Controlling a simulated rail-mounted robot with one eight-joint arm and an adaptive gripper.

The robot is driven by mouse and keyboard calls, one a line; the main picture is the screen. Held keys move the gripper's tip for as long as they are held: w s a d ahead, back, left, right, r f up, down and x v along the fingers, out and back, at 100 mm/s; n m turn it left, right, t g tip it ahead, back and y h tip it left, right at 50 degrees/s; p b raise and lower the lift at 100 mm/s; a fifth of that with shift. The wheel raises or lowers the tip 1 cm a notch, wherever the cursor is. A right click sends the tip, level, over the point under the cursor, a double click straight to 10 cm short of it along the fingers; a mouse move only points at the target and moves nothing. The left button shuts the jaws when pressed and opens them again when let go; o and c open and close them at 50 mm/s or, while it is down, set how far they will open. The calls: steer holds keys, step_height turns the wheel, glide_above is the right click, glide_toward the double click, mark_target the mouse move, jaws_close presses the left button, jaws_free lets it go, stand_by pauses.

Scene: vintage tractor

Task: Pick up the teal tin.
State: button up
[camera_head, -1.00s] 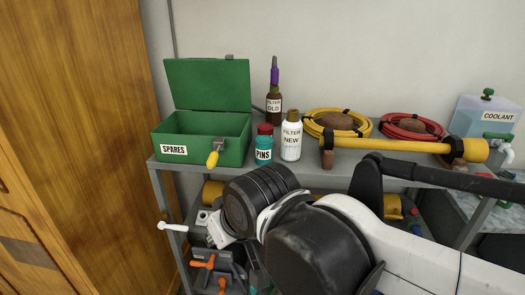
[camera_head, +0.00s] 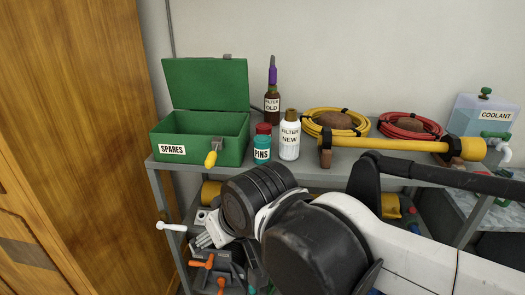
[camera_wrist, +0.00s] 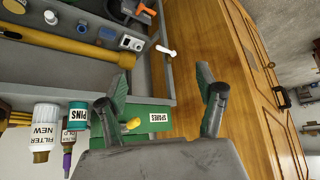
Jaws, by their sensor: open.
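The teal tin (camera_head: 262,148) is a small upright jar with a red lid and a PINS label. It stands on the grey shelf top between the green SPARES box (camera_head: 200,138) and the white FILTER NEW bottle (camera_head: 289,138). The SPARES box (camera_wrist: 152,117) shows behind and between the fingers. In the head view my gripper is below the shelf-top edge, largely hidden by my wrist.
A brown FILTER OLD bottle (camera_head: 272,102) stands behind the tin. A yellow bar (camera_head: 400,144) lies to the right, before yellow (camera_head: 337,121) and red coils (camera_head: 411,125). A wooden door (camera_head: 75,120) is left.

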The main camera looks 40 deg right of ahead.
steer(key=w+d+r+m+g+p, duration=0.2)
steer(key=w+d+r+m, duration=0.35)
steer(key=w+r, duration=0.25)
step_height(320, 180, up, 5)
steer(key=m+g+p, duration=0.4)
steer(key=m+g, duration=0.1)
steer(key=m, duration=0.7)
glide_above(265, 138)
step_height(265, 138, down, 9)
steer(key=shift+w+r, duration=0.1)
steer(key=shift+r, duration=0.1)
steer(key=shift+a+f+p, duration=0.2)
steer(key=shift+f+p, duration=0.05)
steer(key=shift+f, duration=1.05)
steer(key=shift+a+f+p, duration=0.2)
steer(key=shift+f+p, duration=0.05)
steer(key=shift+f, duration=1.05)
